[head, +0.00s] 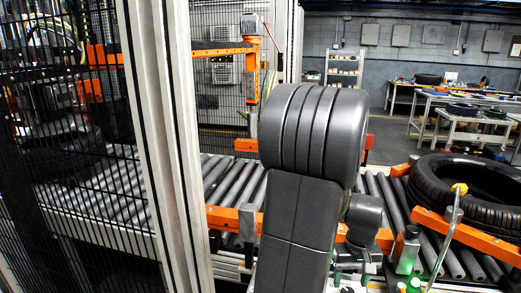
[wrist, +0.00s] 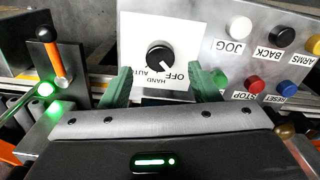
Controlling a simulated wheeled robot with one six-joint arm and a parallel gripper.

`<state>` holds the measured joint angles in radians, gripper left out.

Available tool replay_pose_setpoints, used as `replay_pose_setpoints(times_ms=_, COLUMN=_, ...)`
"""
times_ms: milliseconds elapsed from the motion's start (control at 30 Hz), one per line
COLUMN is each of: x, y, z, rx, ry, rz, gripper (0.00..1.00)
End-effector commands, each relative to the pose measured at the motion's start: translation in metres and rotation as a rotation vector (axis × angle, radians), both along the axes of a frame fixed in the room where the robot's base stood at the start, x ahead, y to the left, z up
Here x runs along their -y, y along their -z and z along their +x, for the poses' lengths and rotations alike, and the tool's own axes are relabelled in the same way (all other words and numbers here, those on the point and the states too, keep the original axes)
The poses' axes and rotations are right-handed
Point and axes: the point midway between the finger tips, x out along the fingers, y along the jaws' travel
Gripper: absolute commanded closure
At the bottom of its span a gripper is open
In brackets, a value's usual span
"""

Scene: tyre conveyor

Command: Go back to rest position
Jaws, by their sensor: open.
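My gripper (wrist: 160,76) shows in the wrist view with its two green fingers apart and nothing between the pads that I can see gripped. A black rotary knob (wrist: 160,56) on a white plate (wrist: 184,28) lies just beyond the fingertips, between them in the picture. The plate carries the words HAND, AUTO and OFF, seen upside down. Whether the fingers touch the knob or plate I cannot tell. In the head view my grey arm fills the middle and hides my gripper and the panel.
Right of the knob are labelled buttons, including a red STOP (wrist: 254,83). In the head view, a tyre (head: 465,185) lies on the roller conveyor (head: 232,182). A fence post (head: 160,130) stands left of my arm.

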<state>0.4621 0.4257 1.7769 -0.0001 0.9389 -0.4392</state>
Motion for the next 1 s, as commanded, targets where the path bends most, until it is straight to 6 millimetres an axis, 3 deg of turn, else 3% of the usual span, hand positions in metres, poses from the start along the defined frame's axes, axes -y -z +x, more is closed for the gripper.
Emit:
replay_pose_setpoints(times_ms=467, x=0.0, y=-0.098, z=0.001, rx=0.006, ry=-0.001, rz=-0.003, gripper=0.44)
replay_pose_setpoints(times_ms=1000, x=-0.001, y=0.011, z=-0.001, rx=-0.006, ry=0.0, rz=0.003, gripper=0.44)
